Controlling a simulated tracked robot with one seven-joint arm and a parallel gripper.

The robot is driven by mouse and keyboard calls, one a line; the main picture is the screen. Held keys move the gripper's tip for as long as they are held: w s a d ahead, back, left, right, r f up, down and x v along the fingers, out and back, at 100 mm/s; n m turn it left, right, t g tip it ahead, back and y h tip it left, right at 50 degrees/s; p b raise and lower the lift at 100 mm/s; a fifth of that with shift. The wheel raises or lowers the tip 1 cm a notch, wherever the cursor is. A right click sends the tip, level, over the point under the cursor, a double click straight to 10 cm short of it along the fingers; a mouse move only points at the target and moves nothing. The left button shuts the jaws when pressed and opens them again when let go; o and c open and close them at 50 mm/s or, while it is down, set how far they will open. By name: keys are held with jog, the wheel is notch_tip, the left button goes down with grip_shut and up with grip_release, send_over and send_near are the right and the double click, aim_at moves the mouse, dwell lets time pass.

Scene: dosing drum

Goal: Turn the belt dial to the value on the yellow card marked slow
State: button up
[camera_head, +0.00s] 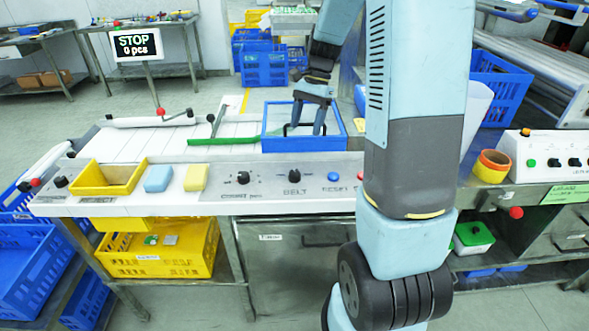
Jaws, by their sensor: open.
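The belt dial (294,175) is a small black knob on the grey front panel, above the printed word BELT. Its pointer setting is too small to read. A similar black dial (243,178) sits to its left, with a label that seems to begin with "count". I cannot make out a yellow card marked slow. My gripper (306,129) is open, pointing down over the blue-rimmed tray (266,136) behind the belt dial. It is apart from the dial, and nothing shows between its fingers.
A blue button (333,177) marked RESET is right of the belt dial. A yellow bin (84,181), a blue block (158,178) and a yellow block (195,177) line the panel's left. A sign (136,44) reads STOP, 0 pcs. My arm hides the panel's right end.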

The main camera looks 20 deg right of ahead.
aim_at(295, 173)
jog(key=x, duration=1.4)
jog(key=shift+w+f, duration=0.1)
jog(key=shift+f, duration=0.1)
jog(key=shift+d, duration=0.1)
jog(key=shift+c, duration=0.3)
